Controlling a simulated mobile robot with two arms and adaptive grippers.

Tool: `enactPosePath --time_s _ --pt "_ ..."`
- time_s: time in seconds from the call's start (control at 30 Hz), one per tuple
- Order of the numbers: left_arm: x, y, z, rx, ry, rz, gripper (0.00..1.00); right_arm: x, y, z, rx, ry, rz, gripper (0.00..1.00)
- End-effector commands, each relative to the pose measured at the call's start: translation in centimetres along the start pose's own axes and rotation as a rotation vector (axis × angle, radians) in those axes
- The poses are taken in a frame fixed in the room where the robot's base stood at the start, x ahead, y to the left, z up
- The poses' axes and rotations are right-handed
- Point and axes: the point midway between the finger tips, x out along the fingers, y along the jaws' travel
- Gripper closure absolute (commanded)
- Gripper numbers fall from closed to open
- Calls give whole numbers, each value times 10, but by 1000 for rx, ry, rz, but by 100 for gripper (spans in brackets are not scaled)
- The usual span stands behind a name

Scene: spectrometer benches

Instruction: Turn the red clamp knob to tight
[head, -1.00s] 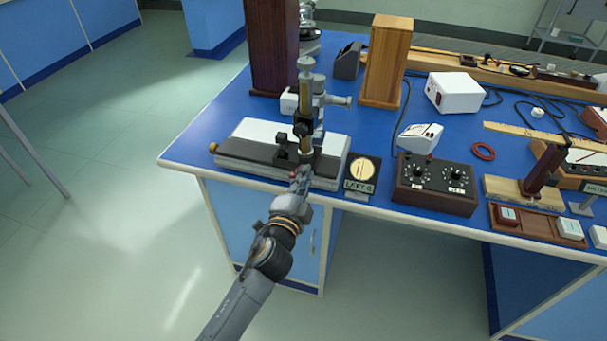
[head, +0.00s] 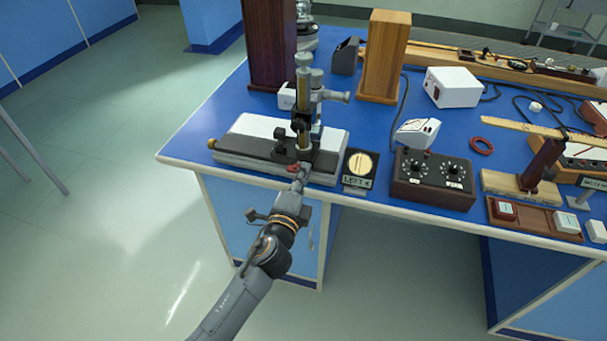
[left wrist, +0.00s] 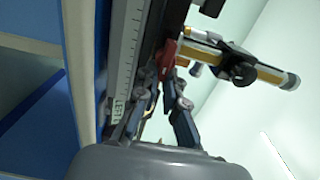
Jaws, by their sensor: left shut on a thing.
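The red clamp knob (left wrist: 168,54) shows in the left wrist view, between the fingertips of my left gripper. In the head view it is a small red spot (head: 293,168) at the front of the instrument's base. My left gripper (head: 298,180) reaches it from the front edge of the bench. In the left wrist view the gripper (left wrist: 168,75) is shut on the knob. The instrument has a long black and white base (head: 245,150) and an upright brass and grey microscope (head: 302,105). The fingers partly hide the knob, so I cannot read its turn. My right gripper is not in view.
Wooden posts (head: 384,55) rise behind.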

Motion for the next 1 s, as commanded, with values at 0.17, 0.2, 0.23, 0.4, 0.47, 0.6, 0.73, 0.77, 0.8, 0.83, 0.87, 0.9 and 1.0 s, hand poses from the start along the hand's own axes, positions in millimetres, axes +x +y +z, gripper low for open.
enactPosePath --time_s 0.17,0.2,0.23,0.4,0.47,0.6,0.73,0.77,0.8,0.83,0.87,0.9,1.0 --pt "-1 6 4 3 -8 11 100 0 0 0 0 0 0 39" --pt "-1 6 4 3 -9 11 89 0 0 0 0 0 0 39" --pt "-1 6 4 3 -8 11 83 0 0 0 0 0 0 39" --pt "0 3 3 2 -6 7 67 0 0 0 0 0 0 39" --pt "0 3 2 1 -5 5 67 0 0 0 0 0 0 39" --pt "-1 2 2 0 -3 3 67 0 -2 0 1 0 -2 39" --pt "-10 2 1 0 -3 3 67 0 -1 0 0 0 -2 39" --pt "-14 2 1 -1 -2 4 67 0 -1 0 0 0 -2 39" --pt "-20 2 1 -1 -2 4 67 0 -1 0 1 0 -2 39" --pt "-26 2 2 -1 -3 5 67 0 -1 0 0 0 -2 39" --pt "-32 3 2 -1 -3 5 67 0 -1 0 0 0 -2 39" --pt "-41 3 2 -1 -4 6 67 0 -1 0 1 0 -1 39" --pt "-64 3 2 -1 -4 7 67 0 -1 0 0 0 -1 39"
